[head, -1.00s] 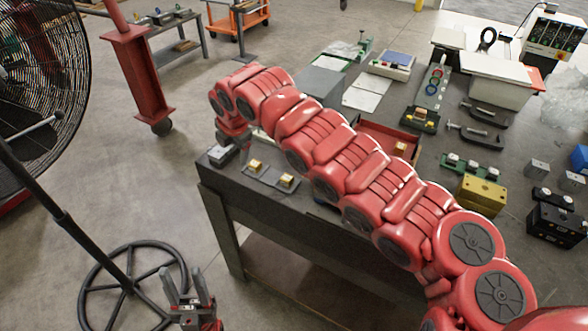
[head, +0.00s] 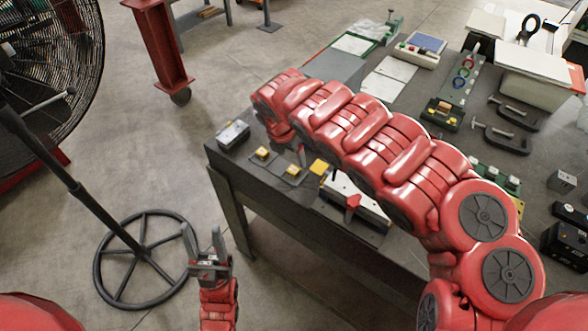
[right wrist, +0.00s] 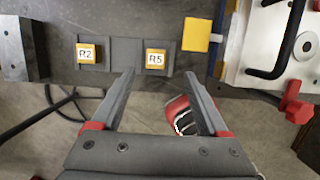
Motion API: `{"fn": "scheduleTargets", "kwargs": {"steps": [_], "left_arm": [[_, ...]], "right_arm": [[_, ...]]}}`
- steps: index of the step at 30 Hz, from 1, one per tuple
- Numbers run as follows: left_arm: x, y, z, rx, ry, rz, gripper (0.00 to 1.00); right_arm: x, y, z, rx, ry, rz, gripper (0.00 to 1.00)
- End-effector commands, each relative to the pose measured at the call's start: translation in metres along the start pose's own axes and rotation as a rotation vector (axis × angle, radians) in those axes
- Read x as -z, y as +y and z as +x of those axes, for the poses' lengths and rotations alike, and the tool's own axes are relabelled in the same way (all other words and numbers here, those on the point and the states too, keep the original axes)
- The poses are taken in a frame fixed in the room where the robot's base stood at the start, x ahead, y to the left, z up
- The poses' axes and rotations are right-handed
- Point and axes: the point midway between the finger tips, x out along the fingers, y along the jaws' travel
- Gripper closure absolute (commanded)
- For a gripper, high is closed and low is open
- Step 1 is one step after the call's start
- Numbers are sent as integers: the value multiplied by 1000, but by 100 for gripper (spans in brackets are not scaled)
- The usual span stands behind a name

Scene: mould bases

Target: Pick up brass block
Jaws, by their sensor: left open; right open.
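Two small brass-yellow blocks with white labels sit on a grey strip near the bench edge. In the right wrist view they are the R2 block (right wrist: 88,53) and the R5 block (right wrist: 156,58); the head view shows them too (head: 262,153) (head: 291,170). A plain yellow block (right wrist: 195,35) lies right of the strip, against a fixture. My right gripper (right wrist: 160,73) is open and empty, its fingertips just short of the R5 block; contact cannot be told. My arm mostly hides it in the head view. My left gripper (head: 203,232) is open and empty over the floor.
A fixture with a red knob (head: 353,203) stands beside the strip, and a dark metal block (head: 233,135) at the bench corner. Clamps (head: 505,125) and papers (head: 390,80) lie further back. A floor fan (head: 140,255) stands left.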

Motion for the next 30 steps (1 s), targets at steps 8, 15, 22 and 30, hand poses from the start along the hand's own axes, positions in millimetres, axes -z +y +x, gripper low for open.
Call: {"fn": "scheduleTargets", "kwargs": {"steps": [8, 15, 22, 30], "left_arm": [[1, 0, 6, 0, 0, 0, 50], [3, -1, 15, 0, 0, 0, 50], [4, -1, 26, 0, 0, 0, 50], [5, -1, 29, 0, 0, 0, 50]], "right_arm": [[1, 1, 27, -1, 1, -1, 22], [3, 4, 40, -1, 4, -2, 22], [5, 8, 64, -3, 4, -2, 22], [3, 7, 79, -2, -3, -2, 22]]}}
